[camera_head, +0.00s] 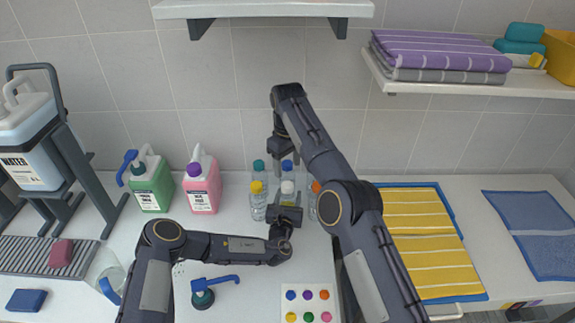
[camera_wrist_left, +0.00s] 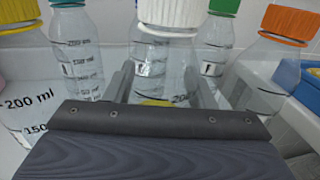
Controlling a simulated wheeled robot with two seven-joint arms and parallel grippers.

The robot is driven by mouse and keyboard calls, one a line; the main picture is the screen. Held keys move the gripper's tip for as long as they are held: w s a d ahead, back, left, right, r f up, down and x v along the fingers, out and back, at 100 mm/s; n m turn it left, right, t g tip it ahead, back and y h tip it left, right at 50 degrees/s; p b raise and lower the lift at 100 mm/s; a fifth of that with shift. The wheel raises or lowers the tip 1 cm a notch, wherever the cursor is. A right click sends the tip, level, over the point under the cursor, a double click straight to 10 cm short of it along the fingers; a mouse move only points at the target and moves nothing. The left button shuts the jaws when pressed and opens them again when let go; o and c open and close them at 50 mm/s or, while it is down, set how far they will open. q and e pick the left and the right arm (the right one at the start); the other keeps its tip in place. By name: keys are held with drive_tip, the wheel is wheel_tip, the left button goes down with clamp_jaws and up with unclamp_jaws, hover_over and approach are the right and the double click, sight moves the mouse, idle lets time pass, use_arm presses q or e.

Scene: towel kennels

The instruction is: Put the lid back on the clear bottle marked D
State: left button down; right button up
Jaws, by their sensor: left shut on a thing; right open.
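Several clear bottles stand together on the counter, with caps of different colours; no letter D is readable on them. My left gripper (camera_head: 285,217) is shut on the clear bottle with the white cap (camera_wrist_left: 170,15), which also shows in the head view (camera_head: 287,187). Its fingers lie on both sides of that bottle in the left wrist view (camera_wrist_left: 163,90). A small yellow patch shows low between them. My right gripper (camera_head: 283,150) is open above the bottles, near the green cap (camera_head: 258,165) and blue cap (camera_head: 287,164). Its fingertips are hard to make out.
A yellow-capped bottle (camera_head: 257,205) and orange-capped bottle (camera_head: 314,188) flank the held one. Green (camera_head: 152,190) and pink (camera_head: 202,190) jugs stand left. A blue-handled pump top (camera_head: 203,297) and dotted card (camera_head: 307,303) lie in front. Towels (camera_head: 430,250) lie right.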

use_arm(q)
drive_tip(key=c, duration=0.6)
unclamp_jaws()
drive_tip(key=shift+o, duration=0.2)
drive_tip(key=s, duration=0.5)
drive_tip(key=s+a, duration=0.1)
drive_tip(key=s, duration=0.1)
drive_tip(key=shift+s+a+b, duration=0.1)
drive_tip(key=shift+s+b, duration=0.3)
use_arm(e)
drive_tip(key=shift+f, duration=0.4)
